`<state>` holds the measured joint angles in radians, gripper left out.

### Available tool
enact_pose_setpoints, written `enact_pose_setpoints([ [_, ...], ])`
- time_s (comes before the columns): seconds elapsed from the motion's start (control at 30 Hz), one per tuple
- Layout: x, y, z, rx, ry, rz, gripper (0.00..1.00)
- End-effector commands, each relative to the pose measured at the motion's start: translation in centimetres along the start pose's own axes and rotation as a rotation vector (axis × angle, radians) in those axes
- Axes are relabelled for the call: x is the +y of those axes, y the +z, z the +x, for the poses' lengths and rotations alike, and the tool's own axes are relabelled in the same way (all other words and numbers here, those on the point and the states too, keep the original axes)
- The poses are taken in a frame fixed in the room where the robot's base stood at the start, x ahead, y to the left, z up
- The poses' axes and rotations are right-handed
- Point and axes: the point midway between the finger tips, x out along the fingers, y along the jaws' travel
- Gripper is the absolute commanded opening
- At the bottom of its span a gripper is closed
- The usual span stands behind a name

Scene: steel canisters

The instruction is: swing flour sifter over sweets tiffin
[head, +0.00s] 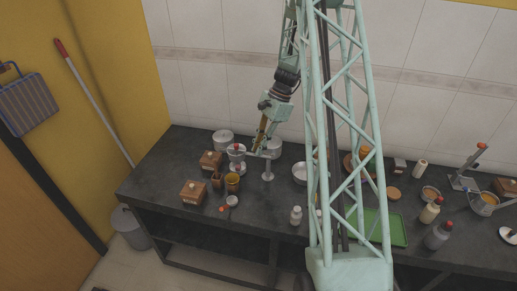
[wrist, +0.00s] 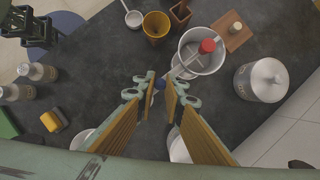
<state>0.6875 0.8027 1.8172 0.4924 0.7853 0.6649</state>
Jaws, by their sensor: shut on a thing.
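My gripper (head: 257,150) is low over the left part of the counter. In the wrist view its fingertips (wrist: 161,86) are close together around a small blue piece (wrist: 158,84) at the near end of a grey bar. The bar, which looks like the flour sifter's arm (wrist: 183,68), reaches to a red knob (wrist: 207,46) over an open round steel vessel (wrist: 189,53). The red knob also shows in the head view (head: 237,147), left of a grey post (head: 267,171). A lidded steel canister (wrist: 262,82) stands beside the vessel. I cannot tell which vessel is the sweets tiffin.
A wooden box (head: 193,192), an amber cup (head: 232,183) and a small white cup (head: 232,201) stand near the left front. A tiled wall (head: 230,90) closes the back.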

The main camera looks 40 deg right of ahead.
Motion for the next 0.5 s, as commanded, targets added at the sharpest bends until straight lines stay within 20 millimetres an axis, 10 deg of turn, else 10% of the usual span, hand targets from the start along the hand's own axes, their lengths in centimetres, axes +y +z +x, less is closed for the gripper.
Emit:
enact_pose_setpoints([
  [0.23, -0.15, -0.07, -0.14, 0.002, -0.003, -0.001, 0.23],
  [0.5, -0.09, -0.04, -0.07, 0.001, -0.001, -0.002, 0.24],
])
